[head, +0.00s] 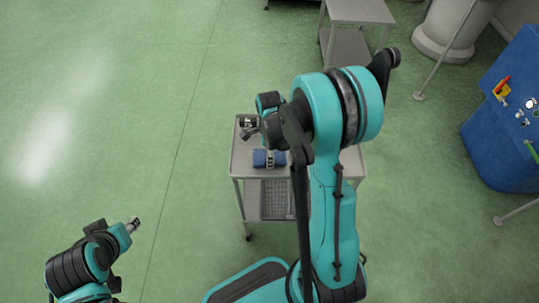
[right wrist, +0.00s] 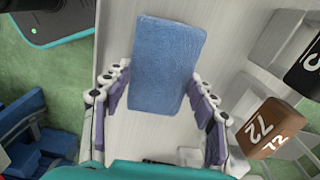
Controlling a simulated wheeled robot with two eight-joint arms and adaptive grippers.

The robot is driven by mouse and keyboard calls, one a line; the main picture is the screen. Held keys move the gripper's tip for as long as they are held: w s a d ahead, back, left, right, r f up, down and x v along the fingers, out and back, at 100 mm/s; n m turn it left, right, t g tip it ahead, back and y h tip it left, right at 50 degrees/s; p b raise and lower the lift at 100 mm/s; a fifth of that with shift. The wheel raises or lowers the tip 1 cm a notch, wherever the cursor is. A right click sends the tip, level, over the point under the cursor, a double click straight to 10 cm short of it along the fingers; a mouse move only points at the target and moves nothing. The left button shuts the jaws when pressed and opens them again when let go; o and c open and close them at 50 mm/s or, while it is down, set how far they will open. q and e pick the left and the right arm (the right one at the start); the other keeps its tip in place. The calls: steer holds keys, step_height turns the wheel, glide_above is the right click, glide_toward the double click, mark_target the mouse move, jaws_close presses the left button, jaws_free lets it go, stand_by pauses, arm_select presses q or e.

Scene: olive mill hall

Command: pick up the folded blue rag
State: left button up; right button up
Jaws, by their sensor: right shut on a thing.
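The folded blue rag (right wrist: 168,62) is a thick light-blue rectangle over the pale trolley top in the right wrist view. My right gripper (right wrist: 160,92) has its fingers along both long sides of the rag and is shut on it. In the head view the rag (head: 260,158) shows small on the trolley (head: 239,168), with my right arm reaching over it. I cannot tell whether the rag still touches the top. My left gripper (head: 134,224) is at the lower left, away from the trolley; its jaws are too small to read.
A grey crate (head: 272,200) sits on the trolley's lower shelf. A blue machine (head: 500,140) stands at the right. Green floor at left is clear.

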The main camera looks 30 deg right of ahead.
steer(key=r, duration=0.1)
steer(key=r+p, duration=0.1)
steer(key=r, duration=0.1)
steer(key=r+p, duration=0.1)
steer(key=shift+s+d+r, duration=0.1)
steer(key=shift+d+r, duration=0.1)
steer(key=shift+d, duration=0.05)
steer(key=s+d+r+p, duration=0.3)
steer(key=d+r, duration=0.3)
steer(key=d, duration=0.4)
steer(key=shift+s+d, duration=0.25)
steer(key=shift+d, duration=0.1)
